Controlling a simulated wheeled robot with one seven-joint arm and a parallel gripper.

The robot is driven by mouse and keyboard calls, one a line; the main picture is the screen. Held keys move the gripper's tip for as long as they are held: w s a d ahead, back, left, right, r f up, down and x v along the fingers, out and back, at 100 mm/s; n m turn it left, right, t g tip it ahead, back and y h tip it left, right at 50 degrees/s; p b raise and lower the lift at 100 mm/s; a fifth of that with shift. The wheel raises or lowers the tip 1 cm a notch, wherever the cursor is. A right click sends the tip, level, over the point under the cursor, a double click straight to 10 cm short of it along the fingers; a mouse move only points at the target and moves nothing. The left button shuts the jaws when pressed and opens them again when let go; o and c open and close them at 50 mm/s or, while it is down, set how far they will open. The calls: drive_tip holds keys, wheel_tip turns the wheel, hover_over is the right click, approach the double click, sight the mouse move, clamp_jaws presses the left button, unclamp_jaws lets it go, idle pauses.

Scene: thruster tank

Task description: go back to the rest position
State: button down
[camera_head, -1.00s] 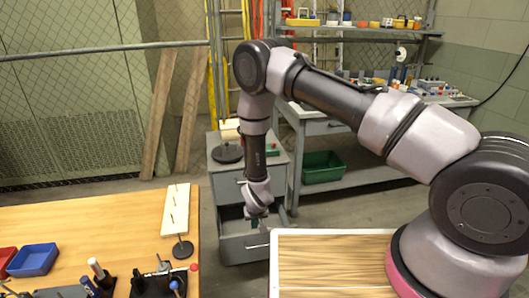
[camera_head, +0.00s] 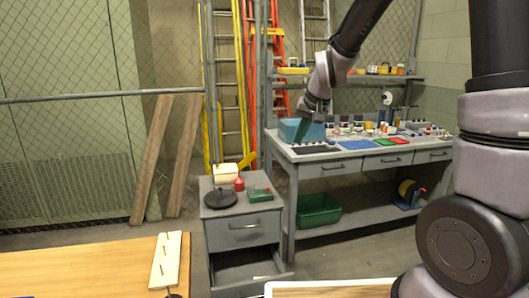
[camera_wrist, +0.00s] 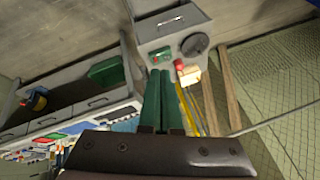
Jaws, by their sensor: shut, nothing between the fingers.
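My gripper (camera_head: 302,138) is raised at the end of my arm, in front of the workbench at the back in the head view, fingers pointing down. In the wrist view my gripper (camera_wrist: 162,78) shows two green fingers side by side, shut with nothing between them. It is clear of the grey drawer cabinet (camera_head: 245,232), whose lower drawer (camera_head: 250,268) stands open. That cabinet also shows at the top of the wrist view (camera_wrist: 165,27).
On the cabinet lie a black disc (camera_head: 220,198), a red object (camera_head: 239,184) and a green tray (camera_head: 260,195). The workbench (camera_head: 300,152) holds a teal box and mats, with a green bin (camera_head: 318,210) below. A wooden table (camera_head: 90,272) is front left.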

drive_tip(key=s+d+r+m+t, duration=0.1)
drive_tip(key=s+d+r, duration=0.6)
drive_tip(key=s, duration=0.4)
drive_tip(key=s+d+r+m+t, duration=0.1)
drive_tip(key=s+d+r, duration=0.6)
drive_tip(key=s, duration=0.4)
drive_tip(key=shift+s+d+r+m+h, duration=0.15)
drive_tip(key=shift+d+r+m+h, duration=0.05)
drive_tip(key=shift+r+m+h, duration=0.2)
